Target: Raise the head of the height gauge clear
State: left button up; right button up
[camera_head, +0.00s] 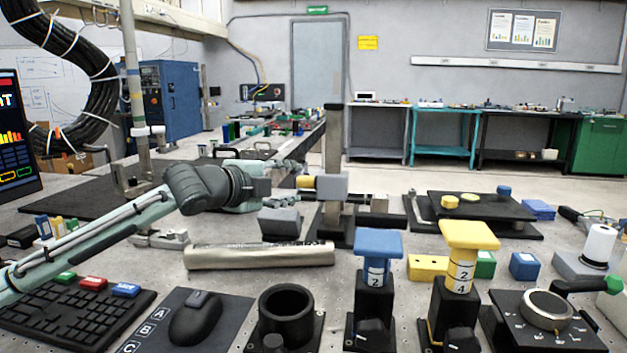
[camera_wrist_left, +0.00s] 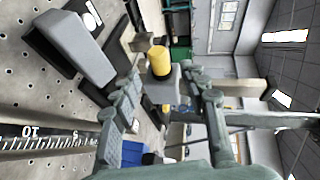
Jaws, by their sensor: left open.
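The height gauge is a grey upright post (camera_head: 333,135) on a dark base, standing mid-bench in the head view. Its head is a grey block (camera_head: 333,186) part way up the post, with a yellow knob (camera_head: 306,182) on its left side. My left gripper (camera_head: 292,173) reaches in from the left, close to the knob. In the left wrist view the open fingers (camera_wrist_left: 164,88) lie on either side of the knob (camera_wrist_left: 159,62) and grey head (camera_wrist_left: 165,92). Whether they touch is unclear. My right gripper is not in view.
Blue-topped (camera_head: 379,242) and yellow-topped (camera_head: 468,235) posts stand nearer. A keyboard (camera_head: 75,315) and mouse (camera_head: 195,320) are at front left. Above the gauge head, little stands near the post.

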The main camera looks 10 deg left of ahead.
aim_at(304, 182)
pick_arm(q)
jog(key=x, duration=0.6)
jog(key=shift+w+d, duration=0.1)
jog(key=shift+w, duration=0.05)
grip_shut()
